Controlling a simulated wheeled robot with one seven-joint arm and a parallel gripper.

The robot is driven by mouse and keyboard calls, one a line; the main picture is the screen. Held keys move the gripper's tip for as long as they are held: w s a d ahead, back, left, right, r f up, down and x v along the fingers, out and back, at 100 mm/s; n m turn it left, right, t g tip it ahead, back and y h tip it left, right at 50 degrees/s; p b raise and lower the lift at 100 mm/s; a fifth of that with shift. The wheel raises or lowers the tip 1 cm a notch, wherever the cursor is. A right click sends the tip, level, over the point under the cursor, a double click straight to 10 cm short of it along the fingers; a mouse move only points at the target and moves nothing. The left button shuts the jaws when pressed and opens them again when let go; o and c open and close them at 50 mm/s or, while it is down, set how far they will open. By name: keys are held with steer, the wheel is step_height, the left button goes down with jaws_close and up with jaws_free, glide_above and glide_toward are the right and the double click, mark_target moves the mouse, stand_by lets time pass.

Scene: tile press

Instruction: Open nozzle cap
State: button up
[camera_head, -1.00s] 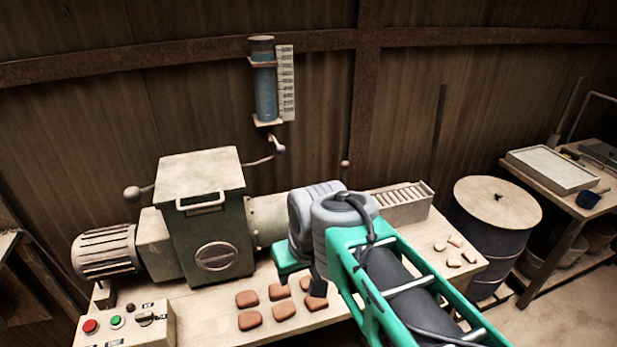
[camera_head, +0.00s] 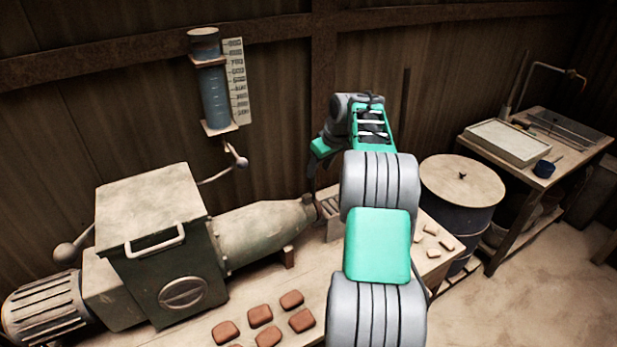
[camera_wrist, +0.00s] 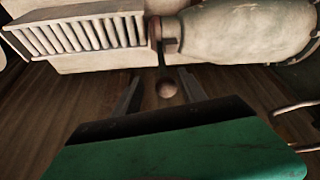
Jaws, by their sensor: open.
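The nozzle cap (camera_head: 308,202) sits at the narrow right end of the press's tapered barrel (camera_head: 265,232), and appears shut against it. In the wrist view the cap (camera_wrist: 168,38) shows at the barrel's end, with a thin dark lever ending in a round brown knob (camera_wrist: 166,90). My gripper (camera_wrist: 160,75) is open, its two dark fingers on either side of the lever and knob in that picture. I cannot tell whether they touch. In the head view my gripper (camera_head: 312,178) is just above the cap, and the knob is hidden.
A ribbed tray (camera_head: 330,215) stands just right of the nozzle, partly behind my arm. Reddish tiles (camera_head: 260,315) and pale pieces (camera_head: 432,229) lie on the bench. A water gauge (camera_head: 213,95) hangs on the wall. A drum (camera_head: 465,190) stands at right.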

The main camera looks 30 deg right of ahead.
steer(key=p, duration=0.1)
glide_above(314, 193)
steer(key=w, duration=0.2)
steer(key=f, duration=0.5)
steer(key=shift+s+f, duration=0.25)
steer(key=shift+w+f, duration=0.15)
steer(key=shift+f, duration=0.35)
jaws_close()
